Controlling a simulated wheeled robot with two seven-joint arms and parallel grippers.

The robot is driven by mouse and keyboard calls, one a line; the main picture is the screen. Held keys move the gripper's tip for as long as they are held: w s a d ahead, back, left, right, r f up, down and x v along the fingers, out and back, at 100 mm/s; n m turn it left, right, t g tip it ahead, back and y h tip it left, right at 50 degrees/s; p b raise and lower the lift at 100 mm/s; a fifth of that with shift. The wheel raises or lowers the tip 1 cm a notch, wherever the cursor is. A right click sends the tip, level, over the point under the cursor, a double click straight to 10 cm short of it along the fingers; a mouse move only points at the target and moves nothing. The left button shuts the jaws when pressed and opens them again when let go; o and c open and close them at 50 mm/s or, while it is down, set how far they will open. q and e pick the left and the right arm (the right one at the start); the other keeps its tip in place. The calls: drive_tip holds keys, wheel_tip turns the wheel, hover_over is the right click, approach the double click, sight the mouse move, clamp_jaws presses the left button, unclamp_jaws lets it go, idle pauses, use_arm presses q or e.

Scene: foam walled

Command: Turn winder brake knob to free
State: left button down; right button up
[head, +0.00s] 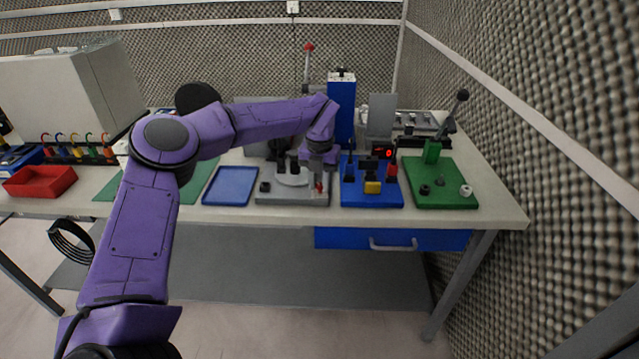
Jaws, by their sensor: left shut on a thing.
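My left gripper (319,178) reaches down over the right front of a grey-based fixture (292,199), which I take to be the winder. It is shut on a small red part (319,187), which looks like the brake knob, still on the fixture. The fingers and wrist hide most of this part, so its turned position cannot be read. The fixture also carries a pale round disc (291,178) and a small black knob (265,187) at its left front. My right gripper is not in view.
A blue tray (230,186) lies left of the fixture. A blue-based station (371,199) with a yellow block and red display stands close to its right, then a green-based station (440,193) with a lever. A red bin (40,181) sits far left. A foam wall borders the right.

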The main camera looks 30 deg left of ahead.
sight(320, 185)
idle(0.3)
use_arm(q)
drive_tip(key=c, duration=0.9)
unclamp_jaws()
wheel_tip(320, 185, up, 10)
drive_tip(key=shift+r+b, duration=0.25)
drive_tip(key=shift+b, duration=0.1)
